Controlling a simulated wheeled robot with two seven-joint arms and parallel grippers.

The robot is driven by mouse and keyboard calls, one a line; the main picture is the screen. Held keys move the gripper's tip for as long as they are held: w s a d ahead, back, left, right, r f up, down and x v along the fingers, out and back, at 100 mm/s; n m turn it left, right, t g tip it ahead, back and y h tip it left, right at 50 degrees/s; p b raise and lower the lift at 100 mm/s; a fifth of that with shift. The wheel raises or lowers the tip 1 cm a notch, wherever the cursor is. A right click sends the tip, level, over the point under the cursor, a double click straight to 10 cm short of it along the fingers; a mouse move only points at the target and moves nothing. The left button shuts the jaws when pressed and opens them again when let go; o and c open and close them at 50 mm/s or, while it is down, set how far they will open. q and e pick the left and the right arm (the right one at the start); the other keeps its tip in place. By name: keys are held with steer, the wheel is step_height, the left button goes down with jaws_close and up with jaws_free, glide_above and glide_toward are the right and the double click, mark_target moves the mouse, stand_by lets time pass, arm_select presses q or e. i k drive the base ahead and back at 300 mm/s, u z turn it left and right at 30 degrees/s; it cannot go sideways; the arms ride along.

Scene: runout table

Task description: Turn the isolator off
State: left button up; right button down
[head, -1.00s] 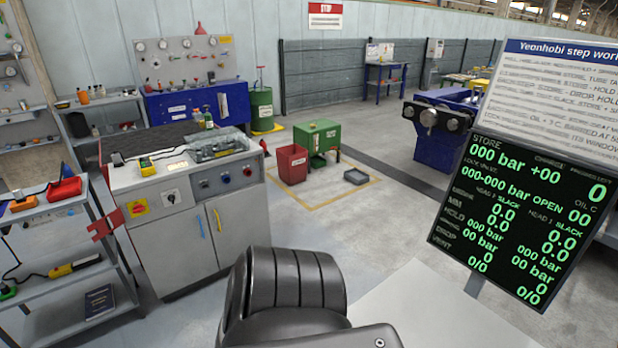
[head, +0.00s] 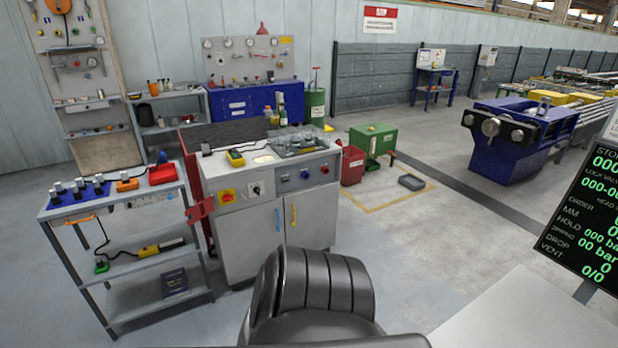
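A grey cabinet (head: 244,242) stands left of centre. Its front panel carries a red rotary switch on a yellow plate (head: 227,197), which looks like the isolator. Beside it is a black rotary knob on a white plate (head: 256,189). A blue button (head: 305,174) and a red button (head: 324,170) sit further right on the panel. The red handle's exact position is too small to tell. Neither of my grippers is in view, and nothing of mine touches the cabinet.
A grey shelf cart (head: 130,262) with several tools stands left of the cabinet. A red bracket (head: 200,211) sticks out at the cabinet's left edge. A red bin (head: 352,165) and a green box (head: 372,140) stand behind right. A display board (head: 585,215) stands at the right edge.

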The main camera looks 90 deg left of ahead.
mark_target(227, 197)
steer(key=k, duration=0.2)
steer(key=u, duration=2.9)
steer(key=i, duration=2.65)
steer(key=z, duration=1.65)
